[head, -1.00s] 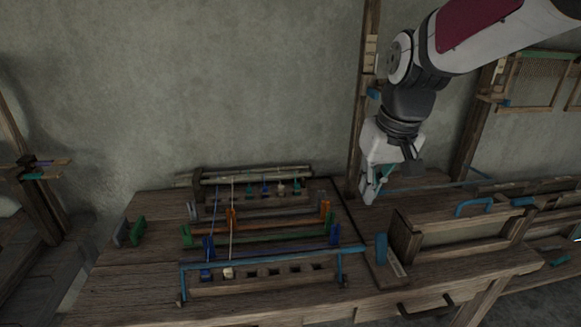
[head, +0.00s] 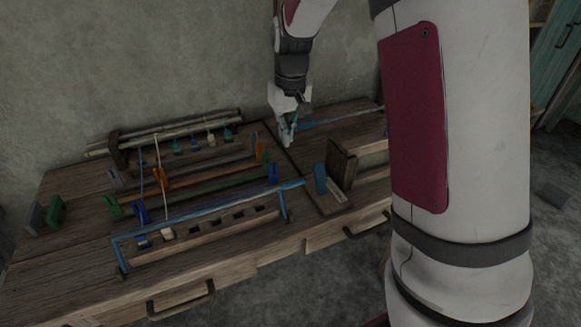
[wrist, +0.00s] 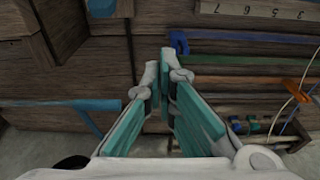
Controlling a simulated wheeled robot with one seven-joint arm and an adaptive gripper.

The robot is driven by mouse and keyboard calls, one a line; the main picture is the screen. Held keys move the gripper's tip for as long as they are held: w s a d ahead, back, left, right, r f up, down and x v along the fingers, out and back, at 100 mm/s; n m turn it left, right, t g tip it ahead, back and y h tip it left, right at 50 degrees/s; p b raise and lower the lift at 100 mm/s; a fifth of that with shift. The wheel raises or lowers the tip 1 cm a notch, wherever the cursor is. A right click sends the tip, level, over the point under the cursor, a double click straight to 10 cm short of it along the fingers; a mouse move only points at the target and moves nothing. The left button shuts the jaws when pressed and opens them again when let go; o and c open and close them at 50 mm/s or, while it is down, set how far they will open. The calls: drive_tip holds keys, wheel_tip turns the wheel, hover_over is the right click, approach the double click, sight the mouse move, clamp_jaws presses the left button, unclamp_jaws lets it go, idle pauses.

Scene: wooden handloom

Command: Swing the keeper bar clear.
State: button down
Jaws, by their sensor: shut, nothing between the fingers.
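A light-blue bar on bent end legs (head: 205,208), which looks like the keeper bar, spans the slotted wooden rail at the bench's front in the head view. Its legs come down at the rail's two ends. My gripper (head: 288,139) is at the back of the bench, behind and to the right of the coloured bars, apart from this bar. In the wrist view my gripper (wrist: 165,57) has its teal fingers together at the tips, with nothing between them. A second thin blue rod (head: 345,115) lies at the back right; a blue length (wrist: 65,105) shows left of my fingers.
Orange, green and purple bars in coloured holders (head: 200,172) lie behind the front rail. Pale cords (head: 160,155) run across them. A wooden box (head: 342,163) and an upright blue piece (head: 320,180) stand to the right. The bench's left front (head: 60,255) is bare.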

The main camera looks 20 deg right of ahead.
drive_tip(key=shift+f, duration=0.1)
drive_tip(key=f, duration=0.3)
drive_tip(key=w+f, duration=0.1)
drive_tip(key=f, duration=0.2)
drive_tip(key=f+b, duration=0.1)
drive_tip(key=f, duration=0.2)
drive_tip(key=shift+w+f, duration=0.15)
drive_tip(key=shift+f, duration=0.15)
drive_tip(key=shift+s+r, duration=0.25)
drive_tip(key=shift+s, duration=0.85)
drive_tip(key=shift+s+r+p, duration=0.1)
drive_tip(key=shift+s+p, duration=0.2)
drive_tip(key=shift+s, duration=0.55)
